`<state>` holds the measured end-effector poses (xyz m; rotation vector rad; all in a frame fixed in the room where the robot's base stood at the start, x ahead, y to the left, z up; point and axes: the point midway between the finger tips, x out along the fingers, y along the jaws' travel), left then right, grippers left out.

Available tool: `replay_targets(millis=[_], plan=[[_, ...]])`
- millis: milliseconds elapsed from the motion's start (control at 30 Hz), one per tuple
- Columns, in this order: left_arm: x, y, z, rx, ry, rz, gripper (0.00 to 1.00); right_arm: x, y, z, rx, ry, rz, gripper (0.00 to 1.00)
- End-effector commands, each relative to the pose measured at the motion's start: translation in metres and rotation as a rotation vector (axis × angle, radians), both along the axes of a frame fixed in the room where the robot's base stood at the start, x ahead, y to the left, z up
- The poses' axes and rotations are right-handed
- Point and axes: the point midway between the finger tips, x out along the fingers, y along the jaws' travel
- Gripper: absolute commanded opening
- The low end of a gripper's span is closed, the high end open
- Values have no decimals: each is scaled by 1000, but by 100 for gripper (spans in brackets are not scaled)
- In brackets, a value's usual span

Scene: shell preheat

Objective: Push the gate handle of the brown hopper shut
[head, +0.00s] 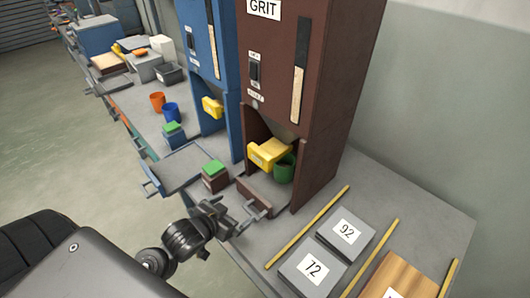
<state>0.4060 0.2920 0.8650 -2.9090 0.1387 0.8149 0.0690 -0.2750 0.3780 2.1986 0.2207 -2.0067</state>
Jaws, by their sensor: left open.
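The brown hopper (310,110), labelled GRIT, stands at the centre of the bench in the head view. Its yellow gate handle (267,152) sticks out of the lower opening, towards the front left. A green cup (285,170) stands in the opening, just below and right of the handle. My left gripper (254,214) is open and empty, low in front of the hopper's base. It is below and in front of the yellow handle, apart from it. My right gripper is not in view.
A blue hopper (208,70) with its own yellow handle (212,107) stands to the left. A brown block with a green top (215,176) sits near my gripper. Grey plates marked 92 (346,232) and 72 (313,269) and yellow strips (308,227) lie at right.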

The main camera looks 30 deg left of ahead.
Motion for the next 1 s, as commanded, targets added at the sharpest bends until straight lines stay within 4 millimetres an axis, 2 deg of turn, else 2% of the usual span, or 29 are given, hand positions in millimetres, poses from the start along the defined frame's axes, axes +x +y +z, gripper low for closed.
replay_targets(millis=[100, 200, 300, 400, 500, 733, 867, 1000], plan=[[28, 7, 30, -43, -172, -47, 100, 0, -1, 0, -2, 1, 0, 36], [46, 10, 57, -95, -309, -104, 100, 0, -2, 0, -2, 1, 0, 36], [55, 11, 81, -148, -418, -164, 100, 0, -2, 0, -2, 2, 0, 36], [59, 12, 95, -185, -482, -207, 100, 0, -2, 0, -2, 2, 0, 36], [60, 11, 103, -205, -512, -228, 100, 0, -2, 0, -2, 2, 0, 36], [65, 9, 105, -211, -521, -234, 100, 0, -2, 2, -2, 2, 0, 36], [81, 4, 106, -213, -521, -233, 100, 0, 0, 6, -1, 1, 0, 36], [106, -5, 107, -212, -521, -232, 100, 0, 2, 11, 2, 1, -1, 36]])
